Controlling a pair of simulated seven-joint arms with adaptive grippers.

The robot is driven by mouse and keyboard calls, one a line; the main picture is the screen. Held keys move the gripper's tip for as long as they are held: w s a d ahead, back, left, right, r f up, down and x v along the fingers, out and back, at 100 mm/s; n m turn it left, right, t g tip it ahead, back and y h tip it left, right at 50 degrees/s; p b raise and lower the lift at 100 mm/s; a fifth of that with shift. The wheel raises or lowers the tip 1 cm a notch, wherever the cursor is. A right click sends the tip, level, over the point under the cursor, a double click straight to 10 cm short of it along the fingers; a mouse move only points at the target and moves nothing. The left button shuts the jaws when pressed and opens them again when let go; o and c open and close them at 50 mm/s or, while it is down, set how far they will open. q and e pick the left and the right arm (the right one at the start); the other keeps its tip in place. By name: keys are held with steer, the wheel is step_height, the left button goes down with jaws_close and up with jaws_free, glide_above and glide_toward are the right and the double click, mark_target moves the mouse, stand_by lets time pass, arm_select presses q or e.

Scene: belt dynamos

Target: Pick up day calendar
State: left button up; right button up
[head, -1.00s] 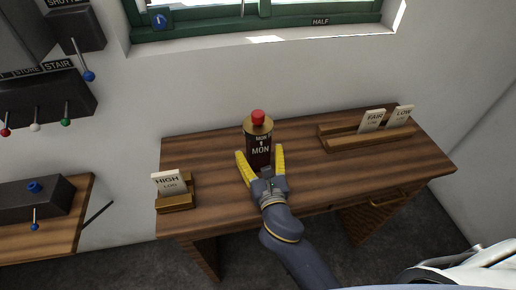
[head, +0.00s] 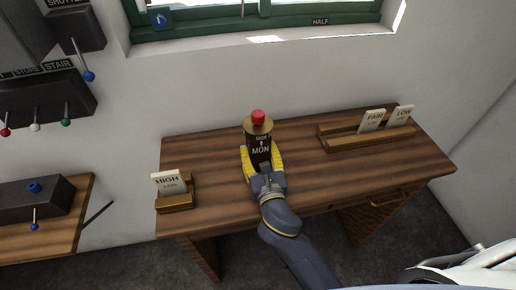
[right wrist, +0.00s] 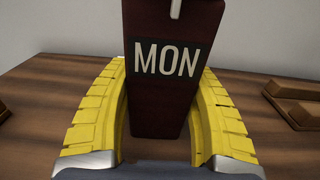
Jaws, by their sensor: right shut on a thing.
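The day calendar (head: 259,136) is a dark brown upright block with a brass-coloured top, a red knob and a "MON" label. It stands upright on the wooden desk (head: 215,160). My right gripper (head: 262,163) has its yellow fingers closed around the calendar's lower part. In the right wrist view the calendar (right wrist: 165,105) stands between the two yellow fingers (right wrist: 160,110), its "MON" face toward the camera. Its base is partly hidden by the fingers in the head view. My left gripper is not in view.
A small wooden holder (head: 176,205) with a "HIGH" card (head: 168,184) sits at the desk's left front. A longer wooden rack (head: 365,140) with "FAIR" (head: 372,120) and "LOW" (head: 400,116) cards stands at the right. The desk between them is clear around the calendar.

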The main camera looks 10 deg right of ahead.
steer(key=shift+c, duration=1.3)
